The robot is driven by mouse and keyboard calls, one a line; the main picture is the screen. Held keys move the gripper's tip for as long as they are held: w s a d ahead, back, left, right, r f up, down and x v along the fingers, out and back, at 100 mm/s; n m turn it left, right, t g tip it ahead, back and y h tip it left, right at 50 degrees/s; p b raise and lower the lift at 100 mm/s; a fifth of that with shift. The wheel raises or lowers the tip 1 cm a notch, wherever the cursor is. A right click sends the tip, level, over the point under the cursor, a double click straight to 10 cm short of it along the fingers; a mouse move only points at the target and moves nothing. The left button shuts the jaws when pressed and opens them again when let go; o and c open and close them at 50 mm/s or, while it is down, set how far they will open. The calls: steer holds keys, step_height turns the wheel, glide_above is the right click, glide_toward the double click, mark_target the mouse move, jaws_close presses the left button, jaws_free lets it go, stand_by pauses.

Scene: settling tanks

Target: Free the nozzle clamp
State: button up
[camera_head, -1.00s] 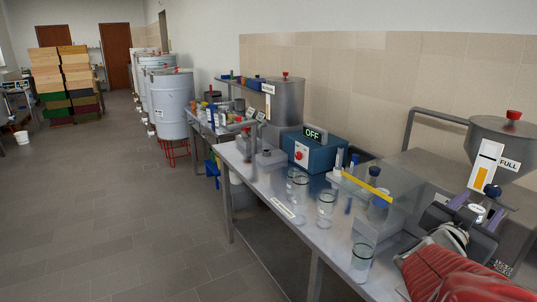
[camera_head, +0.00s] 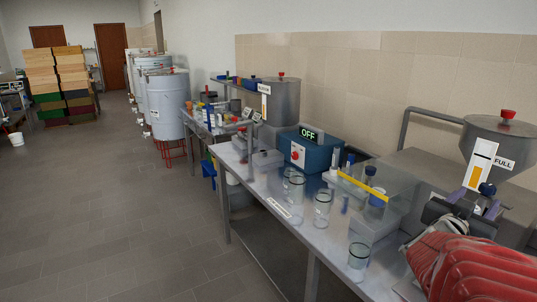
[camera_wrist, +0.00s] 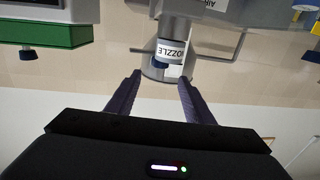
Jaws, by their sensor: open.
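The nozzle (camera_wrist: 171,50), a grey cylinder with a white NOZZLE label, shows upside down in the wrist view. A dark blue part sits at its labelled end, and thin grey bars stick out to both sides. I cannot tell which of these is the clamp. My gripper (camera_wrist: 158,88) is open, with its two purple fingers apart on either side below the nozzle in the picture. Nothing shows between the fingertips, and I see no clear contact. In the head view my red-sleeved arm hides most of my gripper (camera_head: 480,210), near a dark blue knob (camera_head: 487,189) under the hopper.
A steel hopper (camera_head: 505,140) marked FULL stands at the right. The steel bench (camera_head: 265,195) carries several glass jars, a clear cover with a yellow strip (camera_head: 362,189) and a blue box (camera_head: 312,152) reading OFF. Open floor (camera_head: 110,220) lies at the left.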

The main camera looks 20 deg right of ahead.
mark_target(488, 186)
steer(key=x, duration=1)
steer(key=shift+d, duration=0.25)
steer(key=shift+c, duration=0.5)
steer(key=c, duration=0.9)
steer(key=shift+c, duration=0.2)
steer(key=shift+r+n+t, duration=0.2)
steer(key=shift+n+t, duration=0.2)
steer(key=shift+t, duration=0.3)
steer(key=shift+f+n+t+y, duration=0.1)
steer(key=shift+n+t+y, duration=0.3)
steer(key=shift+t, duration=0.1)
steer(key=o, duration=1)
steer(key=shift+o, duration=0.2)
